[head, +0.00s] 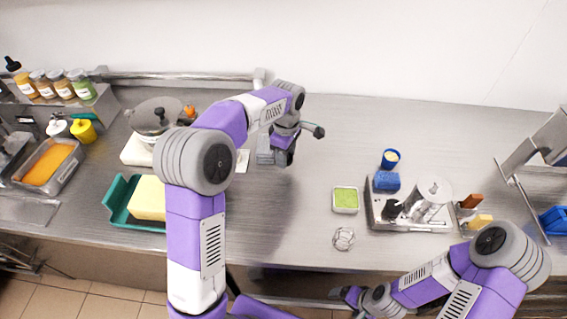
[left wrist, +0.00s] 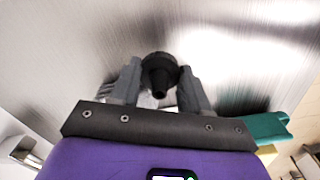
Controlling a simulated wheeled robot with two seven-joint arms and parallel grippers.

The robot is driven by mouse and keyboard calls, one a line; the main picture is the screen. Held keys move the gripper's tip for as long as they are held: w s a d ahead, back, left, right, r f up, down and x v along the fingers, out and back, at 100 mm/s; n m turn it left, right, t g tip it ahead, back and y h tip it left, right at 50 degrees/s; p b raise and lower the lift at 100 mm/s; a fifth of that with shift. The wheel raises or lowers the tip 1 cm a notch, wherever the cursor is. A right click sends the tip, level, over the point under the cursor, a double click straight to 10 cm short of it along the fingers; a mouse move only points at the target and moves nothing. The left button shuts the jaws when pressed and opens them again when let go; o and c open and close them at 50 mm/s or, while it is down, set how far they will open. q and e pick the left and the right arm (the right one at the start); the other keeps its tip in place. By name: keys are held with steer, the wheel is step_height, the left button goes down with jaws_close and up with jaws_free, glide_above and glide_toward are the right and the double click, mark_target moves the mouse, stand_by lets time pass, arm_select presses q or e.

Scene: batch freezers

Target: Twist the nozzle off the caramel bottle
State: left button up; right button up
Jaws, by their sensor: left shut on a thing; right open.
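My left gripper (head: 266,156) points down over the middle of the counter. In the left wrist view its grey fingers (left wrist: 160,92) are shut on a dark nozzle (left wrist: 159,74) with a round base and a short spout. The fingers and palm hide whatever is below it, so I cannot tell whether a bottle is attached. In the head view the nozzle is hidden behind the gripper. My right gripper (head: 346,295) is open and empty near the counter's front edge, low in the picture.
A green tray (head: 113,206) with a yellow block (head: 148,198) lies left of my left arm. To the right are a green-filled dish (head: 346,200), a blue cup (head: 390,159) and a metal tray (head: 412,225). The counter's back middle is clear.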

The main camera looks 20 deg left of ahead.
mark_target(286, 171)
arm_select(q)
step_height(286, 171, down, 5)
steer(key=shift+f+b, duration=0.1)
steer(key=shift+b, duration=0.55)
steer(key=o, duration=1.2)
step_height(286, 171, up, 12)
steer(key=p, duration=0.3)
steer(key=shift+r, duration=0.2)
